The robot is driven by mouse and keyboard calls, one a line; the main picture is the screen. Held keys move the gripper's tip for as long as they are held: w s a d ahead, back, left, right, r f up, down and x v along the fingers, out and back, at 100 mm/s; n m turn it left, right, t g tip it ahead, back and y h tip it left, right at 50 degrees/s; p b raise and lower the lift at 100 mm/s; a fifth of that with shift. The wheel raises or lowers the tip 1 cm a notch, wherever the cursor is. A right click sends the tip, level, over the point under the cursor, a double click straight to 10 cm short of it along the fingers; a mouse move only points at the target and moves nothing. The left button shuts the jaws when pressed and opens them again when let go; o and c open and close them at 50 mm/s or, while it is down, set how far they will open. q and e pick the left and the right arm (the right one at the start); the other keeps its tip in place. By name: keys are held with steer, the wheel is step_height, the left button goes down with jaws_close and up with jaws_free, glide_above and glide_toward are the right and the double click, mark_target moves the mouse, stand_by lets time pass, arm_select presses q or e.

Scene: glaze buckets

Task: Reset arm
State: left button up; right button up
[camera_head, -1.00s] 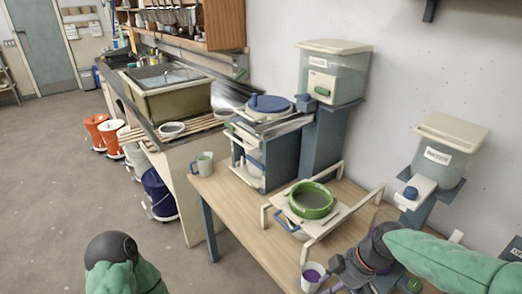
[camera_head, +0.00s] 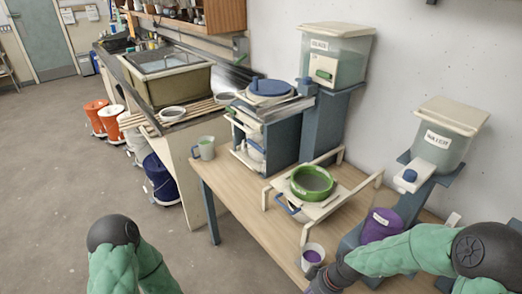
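My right arm comes in from the right, its green forearm low in the picture. My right gripper (camera_head: 325,280) is dark and sits at the bottom edge beside a white cup with purple contents (camera_head: 312,256). Its fingertips are cut off or hidden, so I cannot tell whether it is open or shut, or whether it touches the cup. Of my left arm only a green link with a dark joint shows at the bottom left. My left gripper is out of view.
A purple labelled container (camera_head: 381,225) stands close behind my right forearm. A green ringed sieve (camera_head: 312,182) rests on a cream frame (camera_head: 352,202). The WATER dispenser (camera_head: 441,140) and the GLAZE dispenser (camera_head: 336,58) stand at the back. A mug (camera_head: 204,148) stands at the table's left end.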

steer(key=s+a+f+m, duration=0.2)
steer(key=s+f+m, duration=0.2)
steer(key=f, duration=0.4)
steer(key=s+a+f+m, duration=0.3)
steer(key=s+f, duration=0.4)
steer(key=f, duration=0.1)
steer(key=shift+m, duration=0.4)
